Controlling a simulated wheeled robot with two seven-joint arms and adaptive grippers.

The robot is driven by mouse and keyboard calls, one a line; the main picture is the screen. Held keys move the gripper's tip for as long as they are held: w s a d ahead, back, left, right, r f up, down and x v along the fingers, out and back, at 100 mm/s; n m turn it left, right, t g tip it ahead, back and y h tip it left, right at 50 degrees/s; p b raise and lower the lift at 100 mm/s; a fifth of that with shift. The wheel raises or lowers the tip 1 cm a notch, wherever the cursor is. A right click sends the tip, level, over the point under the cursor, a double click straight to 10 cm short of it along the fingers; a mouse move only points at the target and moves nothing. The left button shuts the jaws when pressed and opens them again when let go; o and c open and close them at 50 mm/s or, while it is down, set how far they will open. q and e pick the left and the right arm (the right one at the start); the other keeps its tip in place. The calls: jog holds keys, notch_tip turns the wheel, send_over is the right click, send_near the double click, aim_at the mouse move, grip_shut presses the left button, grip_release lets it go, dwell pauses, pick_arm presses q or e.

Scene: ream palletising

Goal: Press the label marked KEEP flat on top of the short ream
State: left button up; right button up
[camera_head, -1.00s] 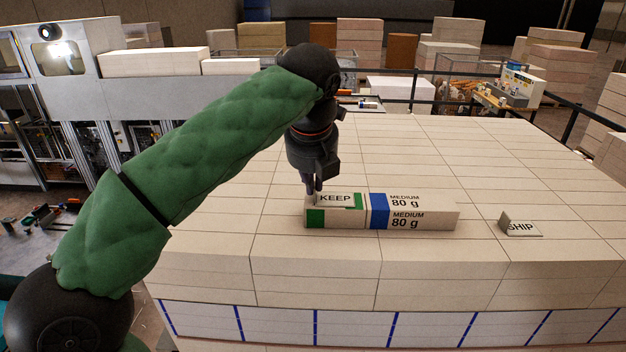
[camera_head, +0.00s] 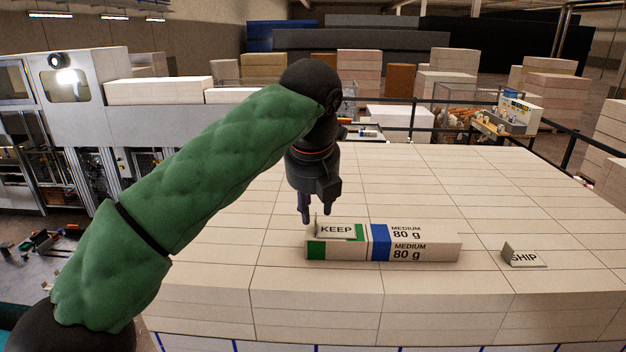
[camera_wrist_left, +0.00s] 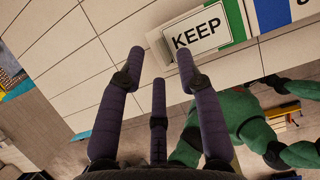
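The short ream (camera_head: 430,252), with green and blue bands and "MEDIUM 80 g" print, lies on the stacked cream reams. The KEEP label (camera_head: 336,230) lies on the left part of its top; its left end stands up as a tab. The label also shows in the left wrist view (camera_wrist_left: 199,26). My left gripper (camera_head: 317,217) is over the label's left end, its fingers spread beside the tab. The wrist view shows the fingers (camera_wrist_left: 158,62) apart with no object clearly held. My right gripper is out of view.
The SHIP label (camera_head: 525,258), also with a raised end, lies on the stack to the right. The stack top (camera_head: 440,185) is clear behind the ream. A dark railing (camera_head: 570,150) runs beyond the stack, and a machine (camera_head: 85,100) stands at the left.

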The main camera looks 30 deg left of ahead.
pick_arm(q)
jog(key=v, duration=0.9)
